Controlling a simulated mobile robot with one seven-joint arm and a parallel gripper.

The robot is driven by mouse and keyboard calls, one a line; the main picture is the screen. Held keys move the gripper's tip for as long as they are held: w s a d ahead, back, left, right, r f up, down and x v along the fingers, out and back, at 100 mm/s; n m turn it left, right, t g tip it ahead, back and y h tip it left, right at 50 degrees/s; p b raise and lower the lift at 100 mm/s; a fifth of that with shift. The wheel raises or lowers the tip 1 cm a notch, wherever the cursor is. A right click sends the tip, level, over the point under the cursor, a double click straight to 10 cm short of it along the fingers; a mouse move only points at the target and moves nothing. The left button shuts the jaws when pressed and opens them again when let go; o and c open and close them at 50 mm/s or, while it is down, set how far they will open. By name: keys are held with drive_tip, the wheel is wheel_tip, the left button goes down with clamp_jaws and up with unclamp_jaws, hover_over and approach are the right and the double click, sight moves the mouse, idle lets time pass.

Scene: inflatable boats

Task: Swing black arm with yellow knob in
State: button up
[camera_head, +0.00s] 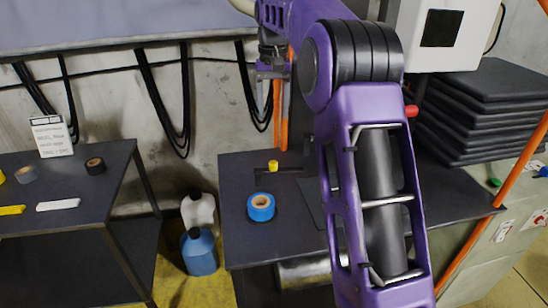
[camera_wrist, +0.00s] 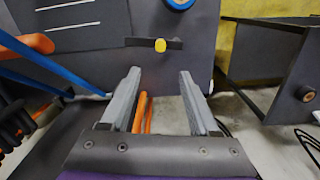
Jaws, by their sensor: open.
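A thin black arm (camera_head: 290,171) with a yellow knob (camera_head: 273,166) lies near the back edge of the dark middle table. In the wrist view the black arm (camera_wrist: 136,42) and its yellow knob (camera_wrist: 160,45) lie just beyond my fingertips, with the knob roughly in line with the gap. My gripper (camera_wrist: 160,72) is open and empty, its two grey fingers spread apart. In the head view my gripper (camera_head: 270,72) hangs in front of the wall, behind and above the knob. My purple arm hides part of the table to the right.
A blue tape roll (camera_head: 261,207) lies on the middle table (camera_head: 240,240) near the knob. Orange cables (camera_head: 280,115) hang by the gripper. Black mats (camera_head: 490,110) are stacked at right. A left table (camera_head: 90,215) and bottles (camera_head: 199,250) stand at left.

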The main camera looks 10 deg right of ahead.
sight(273, 162)
wheel_tip(273, 162, down, 16)
drive_tip(key=b, duration=0.3)
drive_tip(key=shift+f, duration=0.15)
clamp_jaws()
drive_tip(key=shift+a, duration=0.1)
idle(1.2)
